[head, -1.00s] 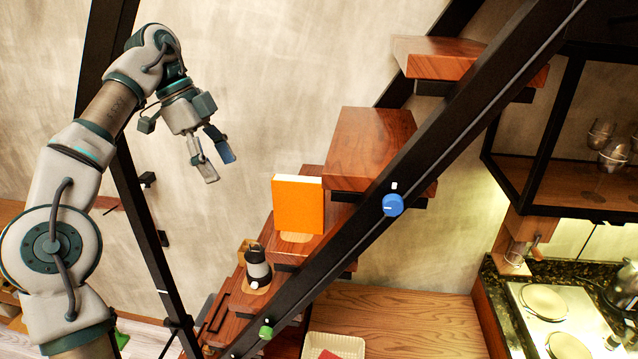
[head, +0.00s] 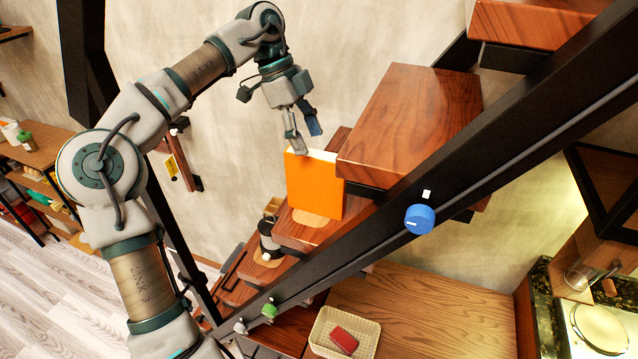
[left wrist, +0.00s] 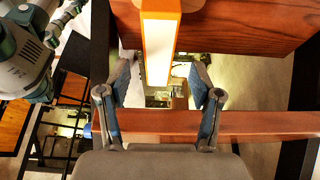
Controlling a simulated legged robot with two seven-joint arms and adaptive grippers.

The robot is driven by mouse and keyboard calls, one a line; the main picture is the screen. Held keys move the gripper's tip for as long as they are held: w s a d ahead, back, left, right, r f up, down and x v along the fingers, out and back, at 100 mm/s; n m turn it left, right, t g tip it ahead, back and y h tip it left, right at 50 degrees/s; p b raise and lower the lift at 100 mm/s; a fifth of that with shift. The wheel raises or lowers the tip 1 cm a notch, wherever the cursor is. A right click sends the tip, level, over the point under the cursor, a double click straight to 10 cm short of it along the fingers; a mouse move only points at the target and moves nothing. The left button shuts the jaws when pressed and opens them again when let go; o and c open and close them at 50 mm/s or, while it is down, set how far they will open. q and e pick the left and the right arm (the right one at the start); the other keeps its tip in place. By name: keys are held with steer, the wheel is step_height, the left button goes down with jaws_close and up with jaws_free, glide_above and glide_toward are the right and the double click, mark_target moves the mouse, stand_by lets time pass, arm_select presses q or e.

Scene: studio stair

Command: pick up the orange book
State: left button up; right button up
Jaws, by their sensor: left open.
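The orange book (head: 314,187) stands upright on a wooden stair tread (head: 303,230), with a round light-wood patch under it. My left gripper (head: 302,143) is open and empty, just above the book's top edge in the head view. In the left wrist view the orange book (left wrist: 158,45) shows its pale page edge, ahead of and between the open fingers of the left gripper (left wrist: 160,85). I cannot tell whether a finger touches the book. My right gripper is not in view.
A higher stair tread (head: 415,120) is close to the right of the book. A black railing (head: 370,225) with a blue knob (head: 420,218) runs diagonally in front. A dark jar (head: 269,240) stands lower down. A basket (head: 345,335) holds a red item.

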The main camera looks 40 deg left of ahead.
mark_target(311, 152)
arm_select(q)
steer(key=x, duration=0.2)
steer(key=shift+w+f, duration=0.2)
steer(key=shift+f, duration=0.1)
steer(key=shift+a+f, duration=0.1)
steer(key=shift+f, duration=0.15)
steer(key=shift+s+f, duration=0.15)
steer(key=shift+f, duration=0.1)
steer(key=x, duration=0.5)
steer(key=shift+r, duration=0.1)
steer(key=shift+d+f, duration=0.2)
steer(key=shift+d, duration=0.1)
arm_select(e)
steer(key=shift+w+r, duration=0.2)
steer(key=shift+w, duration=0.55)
arm_select(q)
steer(key=shift+a+f, duration=0.15)
steer(key=shift+f, duration=0.1)
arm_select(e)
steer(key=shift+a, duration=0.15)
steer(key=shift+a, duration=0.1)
